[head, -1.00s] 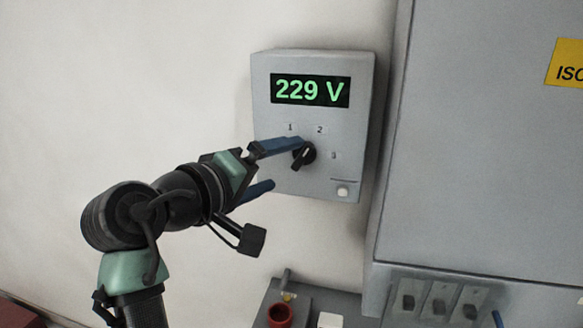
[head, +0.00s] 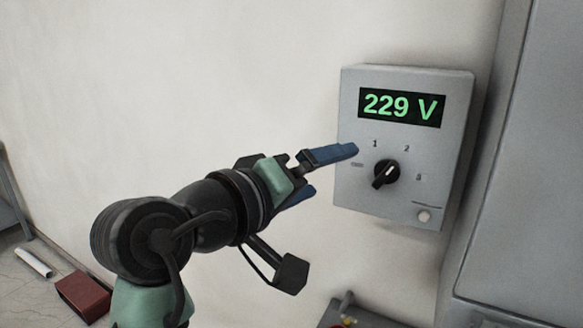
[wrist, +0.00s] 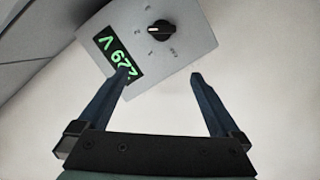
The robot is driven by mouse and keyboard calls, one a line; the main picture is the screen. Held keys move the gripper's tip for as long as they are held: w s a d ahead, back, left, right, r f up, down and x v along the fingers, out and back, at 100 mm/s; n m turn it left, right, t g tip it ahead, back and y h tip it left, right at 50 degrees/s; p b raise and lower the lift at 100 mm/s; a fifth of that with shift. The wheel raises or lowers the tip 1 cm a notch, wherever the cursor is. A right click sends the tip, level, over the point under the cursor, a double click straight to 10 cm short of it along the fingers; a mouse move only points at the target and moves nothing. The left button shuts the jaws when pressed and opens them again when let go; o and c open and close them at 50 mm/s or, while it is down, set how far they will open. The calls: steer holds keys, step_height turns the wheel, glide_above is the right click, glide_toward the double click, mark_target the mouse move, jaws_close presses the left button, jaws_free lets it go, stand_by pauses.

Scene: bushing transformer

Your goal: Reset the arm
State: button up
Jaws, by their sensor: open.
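My gripper (head: 330,172) is open and empty, with blue fingers, to the left of a grey wall-mounted control box (head: 355,193). In the head view the upper fingertip lies close to the box's left edge; I cannot tell whether it touches. The box has a green display reading 229 V (head: 401,106) and a black rotary knob (head: 386,173) with marks 1, 2 and 3 around it. In the wrist view my spread fingers (wrist: 160,75) show with the box beyond them, and the knob (wrist: 161,33) stands clear of both fingers.
A large grey cabinet (head: 520,180) stands at the right. A red-brown block (head: 83,296) and a white tube (head: 34,262) lie on the floor at lower left. A dark unit (head: 350,315) shows at the bottom edge. The wall left of the box is bare.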

steer(key=s+a+r+t+y, duration=0.3)
steer(key=s+r+t+y, duration=0.2)
steer(key=s+r+t, duration=0.2)
steer(key=s+a+r+m+t+y, duration=0.1)
steer(key=s+a+r+t+y, duration=0.3)
steer(key=r, duration=0.7)
steer(key=s+t+y, duration=0.2)
steer(key=s+t, duration=0.2)
steer(key=shift+a+r+m+t+y, duration=0.3)
steer(key=shift+r+t, duration=0.1)
stand_by(1.2)
